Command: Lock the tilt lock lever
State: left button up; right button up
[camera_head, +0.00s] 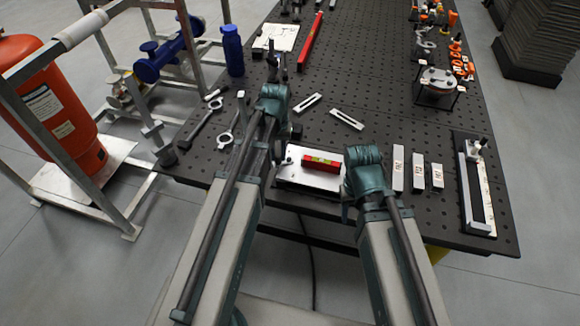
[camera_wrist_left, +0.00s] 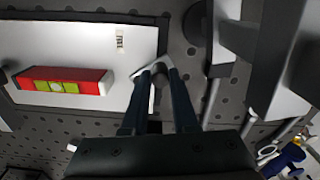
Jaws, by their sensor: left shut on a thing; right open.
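A pale plate (camera_head: 312,183) lies near the table's front edge with a red level with yellow-green windows (camera_head: 322,163) on it. In the left wrist view the plate (camera_wrist_left: 70,38) and the red level (camera_wrist_left: 62,83) are at the left. My left gripper (camera_head: 284,152) is beside the plate's left edge, partly hidden by its arm. In the left wrist view its fingers (camera_wrist_left: 157,78) are shut on a small pale piece, likely the tilt lock lever (camera_wrist_left: 152,71), at the plate's edge. Most of the lever is hidden. My right gripper (camera_head: 349,212) is open by the plate's right side, mostly hidden by its wrist.
The black perforated table (camera_head: 390,110) holds labelled grey blocks (camera_head: 418,170) right of the plate and a framed fixture (camera_head: 476,190) further right. Wrenches (camera_head: 204,125) lie at the left. A blue bottle (camera_head: 232,50) stands behind. Slotted bars (camera_head: 346,120) lie beyond the plate.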

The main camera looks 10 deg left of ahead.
pick_arm(q)
jog(key=shift+w+a, duration=0.2)
jog(key=shift+w, duration=0.15)
jog(key=shift+w+a, duration=0.15)
jog(key=shift+w, duration=0.35)
dwell(0.3)
jog(key=shift+w, duration=0.15)
jog(key=o, duration=1.1)
